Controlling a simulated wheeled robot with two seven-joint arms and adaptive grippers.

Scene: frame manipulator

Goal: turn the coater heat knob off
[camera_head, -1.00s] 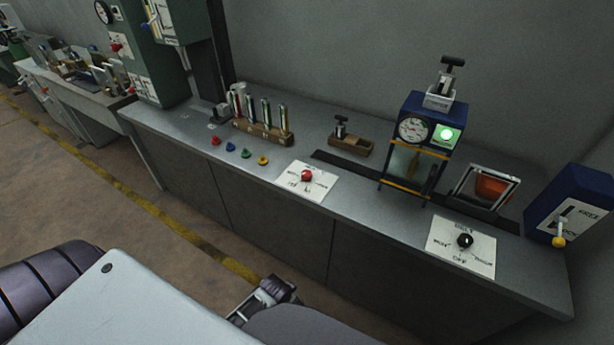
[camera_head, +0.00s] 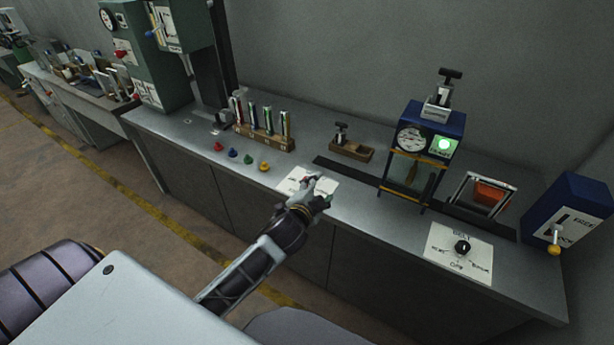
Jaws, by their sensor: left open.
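A second white plate (camera_head: 440,262) with a black knob (camera_head: 463,247) lies further right, with printed labels around the knob. The labels are too small to read surely, so I cannot tell which knob is the coater heat knob. My right gripper is not in view.
A blue machine (camera_head: 437,121) with a gauge and a lit green lamp stands behind the plates. A blue box (camera_head: 566,210) with a yellow-tipped lever is at the right. A wooden rack (camera_head: 268,138) of tubes and several small coloured pieces stand left. The bench front between the plates is clear.

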